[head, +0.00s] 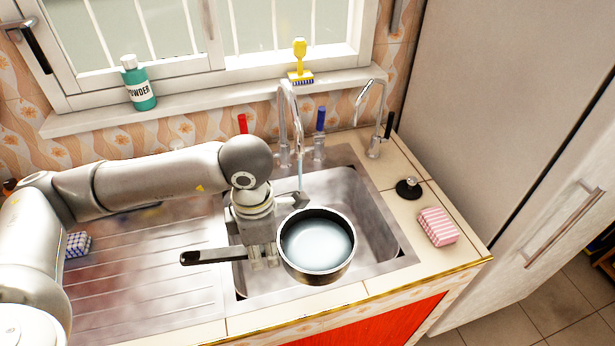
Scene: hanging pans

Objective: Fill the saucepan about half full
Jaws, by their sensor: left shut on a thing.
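The dark saucepan (317,273) is held over the front of the steel sink (375,225), its black handle (205,256) pointing left. It looks roughly level, and pale water (316,243) shows inside, below the rim; the exact depth is hard to judge. My left gripper (263,258) comes down from above and is shut on the handle close to the pan. The middle tap (291,115) stands behind the pan. A thin, pale stream hangs below its spout; I cannot tell whether it enters the pan. My right gripper is not in view.
A second tap (374,120) stands at the back right. A black sink plug (408,188) and pink striped sponge (437,227) lie on the right counter. A powder bottle (139,88) and yellow brush (300,65) stand on the sill. The ridged drainboard (150,285) is left.

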